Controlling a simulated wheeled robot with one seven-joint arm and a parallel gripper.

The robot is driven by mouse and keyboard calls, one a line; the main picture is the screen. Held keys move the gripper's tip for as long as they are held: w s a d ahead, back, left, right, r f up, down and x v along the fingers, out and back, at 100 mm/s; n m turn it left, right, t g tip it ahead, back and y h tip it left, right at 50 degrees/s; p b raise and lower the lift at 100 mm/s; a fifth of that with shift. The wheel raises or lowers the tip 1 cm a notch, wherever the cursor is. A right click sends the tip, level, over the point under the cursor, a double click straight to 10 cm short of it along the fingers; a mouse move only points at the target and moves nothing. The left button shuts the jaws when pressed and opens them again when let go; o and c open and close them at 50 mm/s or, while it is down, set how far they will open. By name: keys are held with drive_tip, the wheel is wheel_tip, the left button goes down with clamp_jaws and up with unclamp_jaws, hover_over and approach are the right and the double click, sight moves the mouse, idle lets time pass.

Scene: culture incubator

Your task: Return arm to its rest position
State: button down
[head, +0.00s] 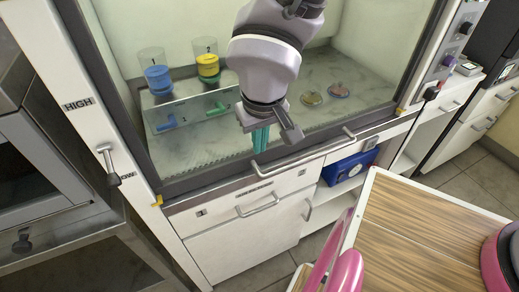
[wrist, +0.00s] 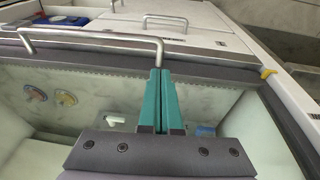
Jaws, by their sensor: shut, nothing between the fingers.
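My gripper (head: 261,146) points down at the front edge of the fume hood, with its teal fingers close together and nothing between them. In the wrist view the shut fingers (wrist: 160,78) reach toward a metal handle bar (wrist: 110,36); I cannot tell whether they touch it. In the head view the same bar (head: 303,155) runs to the right of the fingers. My arm (head: 265,60) comes down from the top of the picture in front of the hood.
Two small round dishes (head: 311,98) (head: 338,90) lie at the right. Below are a drawer handle (head: 258,206) and a blue box (head: 348,168). A wooden-topped surface (head: 420,225) is at lower right.

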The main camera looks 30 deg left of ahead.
drive_tip(key=shift+v, duration=2.3)
drive_tip(key=w+d+r+m+t, duration=0.1)
drive_tip(key=w+d+r+m, duration=0.2)
drive_tip(key=w+d+r, duration=0.65)
drive_tip(key=w+d+r+m, duration=0.4)
drive_tip(key=w+d+r, duration=0.25)
drive_tip(key=w, duration=0.65)
drive_tip(key=w+d+r+m+t+y, duration=0.15)
drive_tip(key=d+r, duration=0.25)
drive_tip(key=d, duration=0.5)
drive_tip(key=w+d+r+m+h, duration=0.1)
drive_tip(key=w+d+r+m, duration=0.15)
drive_tip(key=d, duration=0.55)
drive_tip(key=s+d+r+m+t, duration=0.1)
drive_tip(key=s+d+r+m, duration=0.1)
drive_tip(key=d, duration=0.4)
drive_tip(key=s+d+r+m+t, duration=0.1)
drive_tip(key=s+d+r+m, duration=0.1)
drive_tip(key=d, duration=0.4)
drive_tip(key=shift+s+d+r+t, duration=0.2)
drive_tip(key=shift+s+r+t, duration=0.15)
drive_tip(key=shift+s+r, duration=0.1)
